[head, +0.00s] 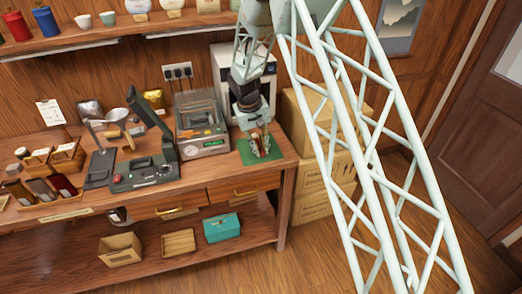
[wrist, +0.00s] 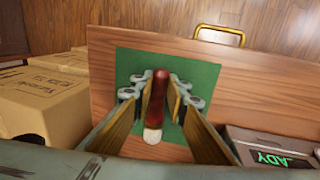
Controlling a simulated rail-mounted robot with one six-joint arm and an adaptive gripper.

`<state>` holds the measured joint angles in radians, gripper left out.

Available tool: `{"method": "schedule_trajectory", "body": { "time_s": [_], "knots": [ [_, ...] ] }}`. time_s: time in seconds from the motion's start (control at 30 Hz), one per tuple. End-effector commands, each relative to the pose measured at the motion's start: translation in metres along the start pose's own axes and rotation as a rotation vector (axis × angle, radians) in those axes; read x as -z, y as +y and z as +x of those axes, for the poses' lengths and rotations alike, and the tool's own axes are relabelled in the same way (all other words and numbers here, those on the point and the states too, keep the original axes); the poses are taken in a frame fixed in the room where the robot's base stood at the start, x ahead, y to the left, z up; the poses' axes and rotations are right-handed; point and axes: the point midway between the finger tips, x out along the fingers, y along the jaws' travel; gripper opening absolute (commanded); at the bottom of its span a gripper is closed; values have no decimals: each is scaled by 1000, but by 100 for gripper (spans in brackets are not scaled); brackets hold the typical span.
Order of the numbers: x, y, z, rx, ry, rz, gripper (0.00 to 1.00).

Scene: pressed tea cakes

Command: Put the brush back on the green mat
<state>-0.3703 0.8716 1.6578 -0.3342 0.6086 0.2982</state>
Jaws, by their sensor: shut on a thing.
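The green mat (head: 270,157) lies at the right end of the workbench, and it also fills the middle of the wrist view (wrist: 200,73). My gripper (head: 260,151) is over the mat, pointing down. In the wrist view my gripper (wrist: 160,90) has its two fingers closed on the brush (wrist: 158,99), which has a dark red handle and a pale end. The brush is over the mat; I cannot tell whether it touches it. The brush is small and partly hidden by the fingers in the head view.
A machine with a lit display (head: 202,125) stands just left of the mat, and a black-and-green press (head: 145,172) is farther left. Cardboard boxes (head: 318,150) are stacked on the floor right of the workbench (head: 225,185). A drawer handle (wrist: 218,34) is beyond the mat's edge.

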Motion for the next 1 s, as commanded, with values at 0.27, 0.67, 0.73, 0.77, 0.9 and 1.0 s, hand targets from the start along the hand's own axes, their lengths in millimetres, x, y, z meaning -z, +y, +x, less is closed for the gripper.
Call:
{"method": "schedule_trajectory", "body": {
  "time_s": [0.27,0.67,0.73,0.77,0.9,1.0],
  "knots": [
    [0,-1,4,0,1,0,4],
    [0,-1,6,0,1,0,28],
    [0,-1,6,0,1,0,28],
    [0,-1,6,0,1,0,28],
    [0,-1,6,0,1,0,28],
    [0,-1,5,0,1,0,28]
  ]
}}
